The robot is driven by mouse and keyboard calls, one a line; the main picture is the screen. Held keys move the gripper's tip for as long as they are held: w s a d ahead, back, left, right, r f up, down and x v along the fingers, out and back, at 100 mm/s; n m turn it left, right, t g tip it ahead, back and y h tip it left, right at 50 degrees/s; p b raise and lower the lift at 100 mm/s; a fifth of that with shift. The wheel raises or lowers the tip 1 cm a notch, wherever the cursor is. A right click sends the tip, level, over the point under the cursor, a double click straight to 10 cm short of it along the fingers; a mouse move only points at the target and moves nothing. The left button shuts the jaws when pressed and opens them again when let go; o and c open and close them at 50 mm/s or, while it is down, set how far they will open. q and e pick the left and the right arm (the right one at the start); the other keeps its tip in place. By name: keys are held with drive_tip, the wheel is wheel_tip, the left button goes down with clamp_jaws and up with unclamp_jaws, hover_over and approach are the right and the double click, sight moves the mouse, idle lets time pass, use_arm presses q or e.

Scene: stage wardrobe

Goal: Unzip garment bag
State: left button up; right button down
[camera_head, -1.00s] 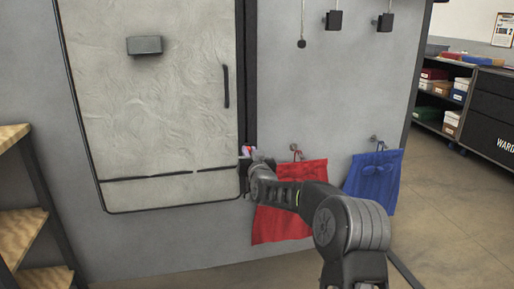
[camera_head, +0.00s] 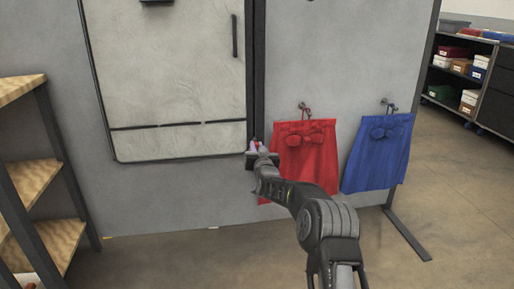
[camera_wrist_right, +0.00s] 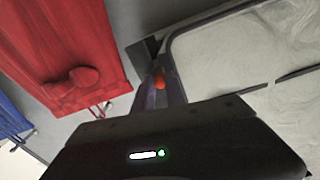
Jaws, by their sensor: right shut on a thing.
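The garment bag (camera_head: 175,80) is a pale, creased panel with black edging, hanging flat against a grey wall. A dark vertical strip (camera_head: 258,70) runs down beside its right edge. My right gripper (camera_head: 255,150) is at the bag's lower right corner, at the low end of this strip. It is shut on a small red pull (camera_wrist_right: 160,80), seen at its fingertips in the right wrist view. The bag also shows there, at the right (camera_wrist_right: 220,60). The gripper body hides part of the pull. My left gripper is not in view.
A red cloth (camera_head: 305,155) hangs from a hook just right of my right gripper, partly behind my arm. A blue cloth (camera_head: 378,155) hangs farther right. A wooden shelf unit (camera_head: 50,185) stands at the left. Shelves with boxes (camera_head: 455,70) stand far right.

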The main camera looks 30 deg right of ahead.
drive_tip(key=shift+f, duration=0.25)
drive_tip(key=c, duration=1.7)
unclamp_jaws()
drive_tip(key=shift+f, duration=0.1)
drive_tip(key=o, duration=0.4)
drive_tip(key=shift+r, duration=0.2)
drive_tip(key=shift+c, duration=0.2)
drive_tip(key=p+v, duration=0.2)
drive_tip(key=v, duration=0.5)
drive_tip(key=shift+s+a, duration=0.15)
drive_tip(key=shift+s, duration=0.2)
